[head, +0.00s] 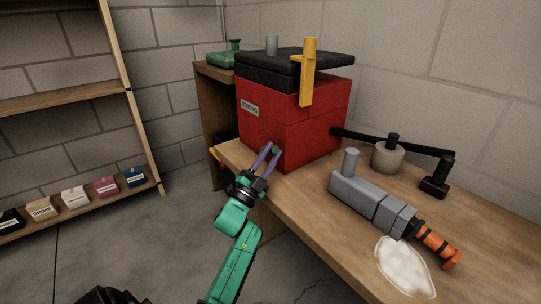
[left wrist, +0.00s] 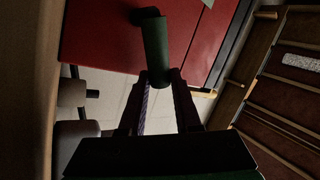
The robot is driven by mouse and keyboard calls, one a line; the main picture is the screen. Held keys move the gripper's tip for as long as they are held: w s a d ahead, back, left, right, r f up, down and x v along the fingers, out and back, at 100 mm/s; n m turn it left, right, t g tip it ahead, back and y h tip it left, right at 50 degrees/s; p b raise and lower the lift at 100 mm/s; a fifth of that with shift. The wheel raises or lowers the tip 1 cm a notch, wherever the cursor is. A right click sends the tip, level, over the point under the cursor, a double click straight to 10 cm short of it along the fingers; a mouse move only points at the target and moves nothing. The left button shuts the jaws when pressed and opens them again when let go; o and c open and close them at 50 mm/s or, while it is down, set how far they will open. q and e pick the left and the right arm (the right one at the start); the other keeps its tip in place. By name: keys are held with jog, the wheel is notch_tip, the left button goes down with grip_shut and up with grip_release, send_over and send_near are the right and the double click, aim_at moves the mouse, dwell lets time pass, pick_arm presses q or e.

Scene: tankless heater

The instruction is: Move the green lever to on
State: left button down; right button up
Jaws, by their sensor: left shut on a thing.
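The heater is a red box (head: 290,118) with a black top (head: 300,62), standing on the wooden bench. The green lever (left wrist: 156,45) sticks out from its red face in the left wrist view. In the head view only a small green bit of it (head: 275,150) shows between my fingertips. My left gripper (head: 269,153) is at the low front left of the red box, with its fingers pointing at the face. In the left wrist view my left gripper (left wrist: 162,80) is shut on the lever's near end. My right gripper is not in view.
A grey tool (head: 370,203) with an orange end, a white patch (head: 404,265) and a round grey pot (head: 388,157) are on the bench (head: 310,225). A shelf (head: 60,104) with small boxes stands left; the floor between is clear.

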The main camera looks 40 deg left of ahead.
pick_arm(q)
jog(key=c, duration=0.6)
grip_release()
jog(key=shift+w, duration=0.1)
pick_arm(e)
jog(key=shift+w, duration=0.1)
pick_arm(q)
jog(key=v, duration=1.4)
jog(key=shift+s+f+p, duration=0.15)
jog(key=shift+s+p, duration=0.2)
jog(key=shift+p, duration=0.05)
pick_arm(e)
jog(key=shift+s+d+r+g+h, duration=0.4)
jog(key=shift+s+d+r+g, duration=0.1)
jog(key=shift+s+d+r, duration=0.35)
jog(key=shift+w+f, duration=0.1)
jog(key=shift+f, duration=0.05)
